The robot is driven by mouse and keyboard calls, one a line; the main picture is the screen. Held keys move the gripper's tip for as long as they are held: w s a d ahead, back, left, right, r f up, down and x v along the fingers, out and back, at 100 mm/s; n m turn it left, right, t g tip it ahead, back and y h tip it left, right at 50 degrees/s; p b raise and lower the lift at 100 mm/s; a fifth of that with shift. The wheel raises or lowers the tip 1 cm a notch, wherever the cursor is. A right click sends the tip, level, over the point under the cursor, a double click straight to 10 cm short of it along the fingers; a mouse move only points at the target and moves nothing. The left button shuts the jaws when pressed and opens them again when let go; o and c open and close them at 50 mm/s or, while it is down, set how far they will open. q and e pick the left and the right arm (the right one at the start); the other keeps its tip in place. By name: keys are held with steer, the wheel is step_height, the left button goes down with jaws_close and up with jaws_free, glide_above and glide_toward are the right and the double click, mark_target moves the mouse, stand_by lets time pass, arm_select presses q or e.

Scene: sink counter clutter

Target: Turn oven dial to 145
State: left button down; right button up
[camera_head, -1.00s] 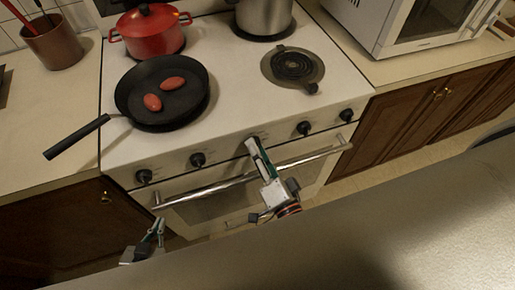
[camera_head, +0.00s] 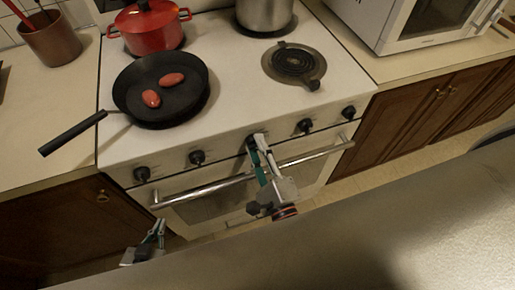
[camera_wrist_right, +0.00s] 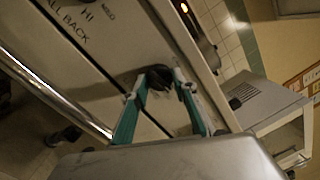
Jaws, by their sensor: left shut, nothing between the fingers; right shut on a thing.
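The white stove has a row of dark dials on its front panel. The middle dial (camera_wrist_right: 161,82), which I take to be the oven dial, sits between the fingertips of my right gripper (camera_head: 257,141) and is mostly hidden by them in the head view. The right wrist view shows that gripper (camera_wrist_right: 160,76) shut on the dark dial, one finger on each side. Printed words show on the panel there, but I cannot read a 145 mark or the dial's setting. My left gripper (camera_head: 160,224) is shut and empty, low at the left, apart from the stove.
The oven door handle (camera_head: 205,190) runs just below the dials, under my right gripper. Other dials (camera_head: 197,157) flank the middle one. A black pan (camera_head: 190,104) with two red items, a red pot (camera_head: 148,30) and a metal pot (camera_head: 264,12) stand on the stovetop.

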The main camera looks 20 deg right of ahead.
steer(key=m+h+b, duration=0.1)
steer(key=m+b, duration=0.1)
steer(key=m, duration=0.4)
steer(key=shift+a+f, duration=0.1)
steer(key=shift+f, duration=0.05)
steer(key=m+b, duration=0.2)
steer(key=m, duration=0.2)
steer(key=shift+m+b, duration=0.3)
steer(key=shift+m, duration=0.1)
steer(key=shift+m+h, duration=0.3)
steer(key=shift+m, duration=0.1)
arm_select(q)
step_height(320, 180, down, 6)
steer(key=b, duration=0.1)
steer(key=shift+s+a+f+b, duration=0.2)
steer(key=shift+s+a+b, duration=0.1)
steer(key=shift+b, duration=0.1)
arm_select(e)
steer(key=shift+m, duration=1)
arm_select(q)
steer(key=shift+w, duration=0.15)
steer(key=shift+f, duration=0.1)
arm_select(e)
steer(key=o, duration=1.1)
steer(key=shift+r, duration=0.2)
steer(key=shift+s, duration=0.1)
steer(key=s, duration=0.7)
steer(key=shift+s+a+f, duration=0.2)
